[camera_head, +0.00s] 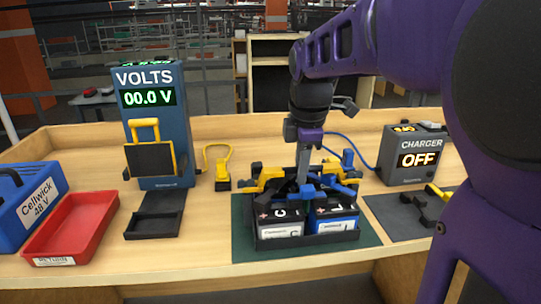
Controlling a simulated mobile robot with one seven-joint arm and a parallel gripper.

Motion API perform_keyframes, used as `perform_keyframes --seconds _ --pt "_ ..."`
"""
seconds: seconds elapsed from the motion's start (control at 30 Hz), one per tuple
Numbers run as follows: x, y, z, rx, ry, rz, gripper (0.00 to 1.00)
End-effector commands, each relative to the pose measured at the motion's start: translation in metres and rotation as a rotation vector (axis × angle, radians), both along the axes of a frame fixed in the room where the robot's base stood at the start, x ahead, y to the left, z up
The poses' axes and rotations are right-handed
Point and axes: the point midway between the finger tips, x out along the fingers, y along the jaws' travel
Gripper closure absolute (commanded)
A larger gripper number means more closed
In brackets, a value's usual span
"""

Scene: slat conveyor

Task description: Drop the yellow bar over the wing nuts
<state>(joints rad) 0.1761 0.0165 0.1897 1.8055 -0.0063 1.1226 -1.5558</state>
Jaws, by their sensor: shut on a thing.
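A yellow bar (268,178) lies across the top of a black battery tray (310,240), seen on both sides of my gripper (303,186). My gripper points down at the middle of the bar and looks shut on it; the fingers hide the exact contact. Blue parts (342,189) stand around the bar on the batteries, and one blue knob (348,158) rises at the back right. I cannot tell clearly which blue parts are wing nuts, or whether the bar is seated. Two batteries (280,222) marked C and L sit in the tray.
A blue volts meter (174,110) reads 00.0 V. A charger (408,160) reads OFF. A red tray (72,228) and a blue Cellwick case (28,205) stand left. The tray rests on a green mat (243,235).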

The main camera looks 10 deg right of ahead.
Motion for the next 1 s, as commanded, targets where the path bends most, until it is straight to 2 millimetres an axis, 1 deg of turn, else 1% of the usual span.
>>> perform_keyframes --seconds 0.2,0.23,0.37,0.4,0.63,0.77,0.87,1.0 --pt "0.000 0.000 -0.006 0.000 0.000 0.000 1.00" --pt "0.000 0.000 -0.006 0.000 0.000 0.000 0.79" --pt "0.000 0.000 -0.005 0.000 0.000 0.000 0.55" --pt "0.000 0.000 -0.005 0.000 0.000 0.000 0.48" --pt "0.000 0.000 -0.005 0.000 0.001 0.000 0.47" --pt "0.000 0.001 0.000 0.000 0.000 0.000 0.47" --pt "0.001 0.004 0.010 0.000 0.000 0.000 0.47" --pt "0.003 0.011 0.030 0.000 -0.001 -0.002 0.47"
